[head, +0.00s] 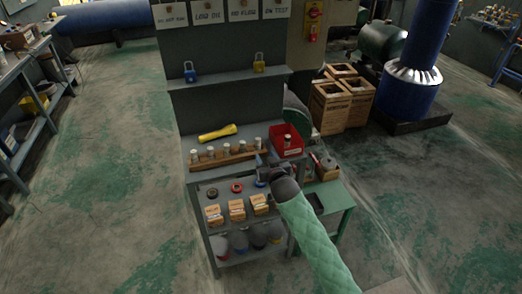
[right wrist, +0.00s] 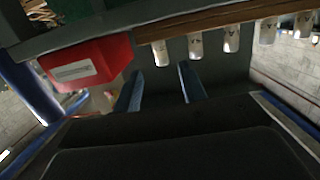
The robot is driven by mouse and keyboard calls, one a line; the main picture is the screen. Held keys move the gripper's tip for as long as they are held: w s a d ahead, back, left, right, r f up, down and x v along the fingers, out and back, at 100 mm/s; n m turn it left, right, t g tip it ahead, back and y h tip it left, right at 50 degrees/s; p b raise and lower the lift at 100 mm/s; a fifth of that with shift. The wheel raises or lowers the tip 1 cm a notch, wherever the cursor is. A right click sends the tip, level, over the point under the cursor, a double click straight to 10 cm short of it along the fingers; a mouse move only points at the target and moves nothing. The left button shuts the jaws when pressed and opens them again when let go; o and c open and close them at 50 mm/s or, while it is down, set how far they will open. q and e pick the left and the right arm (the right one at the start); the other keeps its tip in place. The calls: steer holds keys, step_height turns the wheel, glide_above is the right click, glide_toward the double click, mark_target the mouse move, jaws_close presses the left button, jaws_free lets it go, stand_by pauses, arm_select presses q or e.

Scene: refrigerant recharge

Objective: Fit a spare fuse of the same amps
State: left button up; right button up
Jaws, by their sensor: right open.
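Several pale cylindrical fuses (head: 226,149) stand in a row in a wooden rack (head: 222,160) on the shelf unit's middle shelf. A red bin (head: 298,148) to the right of the rack holds a similar fuse (head: 288,139). My right gripper (head: 262,172) is at the right end of the rack, near its front edge. In the right wrist view its two blue fingers (right wrist: 160,74) are apart with nothing seen between them. Fuses (right wrist: 194,46) and the red bin (right wrist: 85,65) lie just beyond the fingers there. The fuse markings are too small to read. My left gripper is out of view.
A yellow torch (head: 217,133) lies behind the rack. Blue (head: 190,72) and yellow (head: 259,63) padlocks are on the upper shelf. Small boxes (head: 237,210) and tape rolls sit on the lower shelf. A green side table (head: 333,190) stands at right.

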mark_target(259, 142)
arm_select(q)
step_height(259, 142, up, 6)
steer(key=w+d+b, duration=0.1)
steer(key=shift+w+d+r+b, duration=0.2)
steer(key=shift+b, duration=0.1)
arm_select(e)
steer(key=x, duration=0.5)
steer(key=r+x, duration=0.1)
steer(key=x, duration=0.2)
steer(key=shift+w+r, duration=0.15)
steer(key=shift+r, duration=0.05)
jaws_close()
steer(key=shift+r, duration=0.1)
arm_select(q)
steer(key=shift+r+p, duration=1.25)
steer(key=shift+p, duration=0.05)
arm_select(e)
steer(key=shift+r, duration=1.4)
arm_select(q)
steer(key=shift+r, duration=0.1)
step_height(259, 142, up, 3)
steer(key=p, duration=0.3)
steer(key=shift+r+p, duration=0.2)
steer(key=shift+p, duration=0.1)
arm_select(e)
steer(key=f+v, duration=0.1)
steer(key=v, duration=0.7)
steer(key=shift+f, duration=0.15)
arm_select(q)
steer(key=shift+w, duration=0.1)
